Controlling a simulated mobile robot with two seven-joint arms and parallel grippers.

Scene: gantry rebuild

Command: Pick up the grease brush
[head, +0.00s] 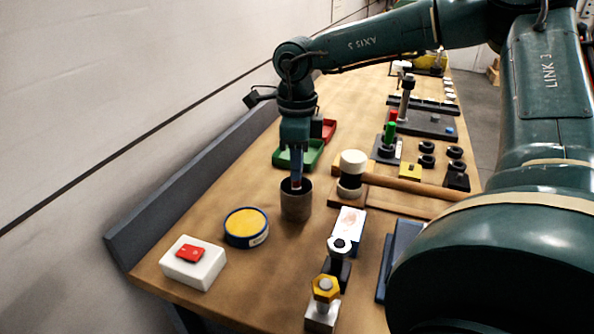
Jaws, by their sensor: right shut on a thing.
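My right gripper (296,177) points straight down at the mouth of a brown cylindrical cup (297,207) on the workbench. It is shut on a thin upright thing, the grease brush (296,185), of which only a small reddish and pale bit shows between the fingertips. The rest of the brush is hidden by the fingers and the cup wall. The cup stands upright. My left gripper is not in view.
A yellow-topped round tin (246,227) and a white box with a red switch (193,262) stand at left front. A mallet (352,172) lies close to the cup's right. A green tray (299,154) is behind it. Bare bench lies around the cup's front.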

